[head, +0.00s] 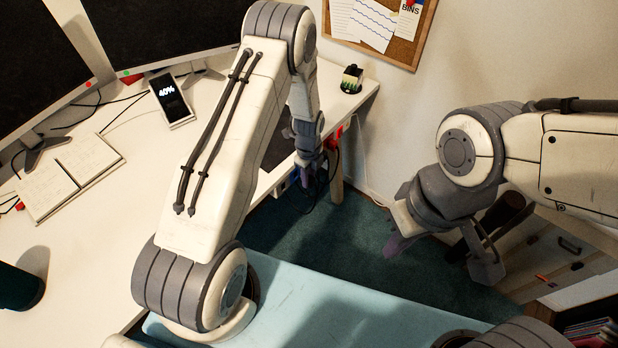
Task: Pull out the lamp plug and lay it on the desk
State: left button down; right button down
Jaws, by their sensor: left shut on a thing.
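My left gripper (307,176) is at the desk's right edge, beside a white socket strip (282,187) fixed along that edge. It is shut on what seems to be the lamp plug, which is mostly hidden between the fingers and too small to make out. Dark cable loops hang below and beside the gripper. A blue piece shows just left of the fingers, and a red piece (336,136) to the right. My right gripper (441,258) is open and empty, over the floor to the right of the desk. The white desk (110,240) fills the left.
A phone (171,99) showing 40%, an open notebook (69,176) and monitors (160,30) are on the desk. A wooden drawer unit (560,255) is at right.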

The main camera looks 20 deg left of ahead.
pick_arm(q)
notch_tip(320, 180, up, 11)
jog(key=p, duration=0.7)
jog(key=shift+p, duration=0.35)
jog(key=s+a+n, duration=0.1)
jog(key=a, duration=0.5)
jog(key=s+a+n, duration=0.1)
jog(key=a, duration=0.2)
jog(key=shift+s+r+n+b, duration=0.3)
jog(key=shift+s+r+b, duration=0.05)
jog(key=shift+r, duration=0.05)
jog(key=s+a, duration=0.1)
jog(key=a, duration=0.1)
jog(key=s+a+n, duration=0.1)
jog(key=s+a, duration=0.1)
jog(key=a, duration=0.1)
jog(key=s+a+n, duration=0.1)
jog(key=a, duration=0.1)
jog(key=shift+s+a+r+b, duration=0.3)
jog(key=shift+a+r, duration=0.05)
jog(key=shift+r, duration=0.05)
jog(key=shift+f+b, duration=2.45)
jog(key=shift+f, duration=0.55)
jog(key=shift+f, duration=0.3)
jog(key=c, duration=0.6)
grip_release()
